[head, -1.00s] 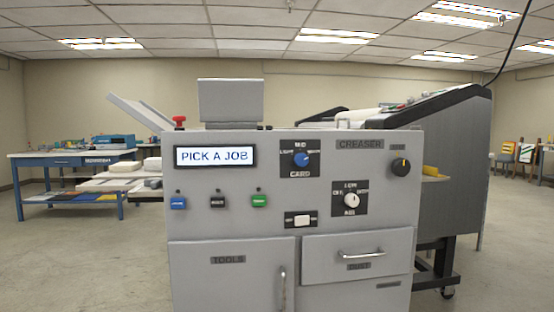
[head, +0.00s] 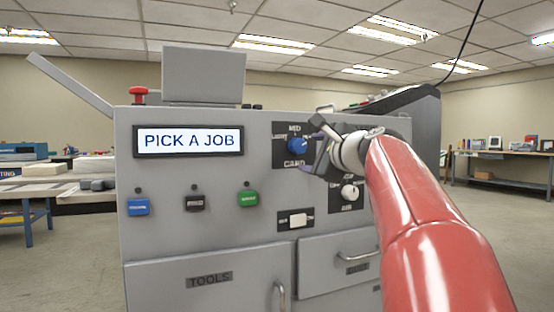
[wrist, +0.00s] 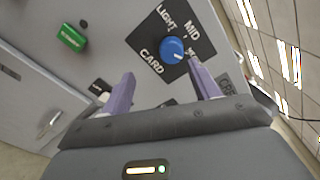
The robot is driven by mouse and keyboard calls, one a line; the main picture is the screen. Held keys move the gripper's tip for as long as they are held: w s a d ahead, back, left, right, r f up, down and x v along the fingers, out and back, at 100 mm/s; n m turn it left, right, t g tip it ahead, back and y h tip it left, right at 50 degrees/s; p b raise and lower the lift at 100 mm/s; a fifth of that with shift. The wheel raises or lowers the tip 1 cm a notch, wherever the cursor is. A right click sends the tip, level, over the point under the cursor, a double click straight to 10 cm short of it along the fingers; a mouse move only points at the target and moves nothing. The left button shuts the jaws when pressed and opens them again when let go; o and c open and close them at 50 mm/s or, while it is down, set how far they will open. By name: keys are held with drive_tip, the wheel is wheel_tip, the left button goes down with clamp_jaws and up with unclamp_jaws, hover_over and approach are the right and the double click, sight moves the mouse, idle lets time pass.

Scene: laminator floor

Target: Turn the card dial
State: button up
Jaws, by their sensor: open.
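The card dial is a round blue knob (head: 297,145) on a black plate marked LIGHT, MID and CARD, on the grey panel's upper middle. In the wrist view the blue knob (wrist: 172,50) lies just beyond my fingertips, near the middle of the gap. Its white pointer mark faces roughly toward the right finger in that view. My gripper (head: 317,150) is just right of the dial in the head view, open and empty. In the wrist view its two purple fingers (wrist: 160,80) are spread apart, not visibly touching the knob. My gripper hides the plate's right label.
A white air knob (head: 349,192) sits below right of the dial, close under my arm. A white rocker switch (head: 298,221) is below. Blue, black and green buttons (head: 248,197) line the left under a screen (head: 190,140) reading PICK A JOB. Drawer handles (head: 358,254) stick out lower down.

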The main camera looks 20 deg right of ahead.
sight(300, 146)
drive_tip(key=shift+m, duration=0.4)
drive_tip(key=w, duration=0.2)
drive_tip(key=w+p, duration=0.1)
drive_tip(key=w, duration=0.2)
drive_tip(key=w+d+r+p, duration=0.1)
drive_tip(key=w, duration=0.2)
drive_tip(key=shift+r, duration=0.1)
drive_tip(key=shift+c, duration=0.4)
drive_tip(key=shift+a, duration=0.1)
drive_tip(key=c, duration=0.9)
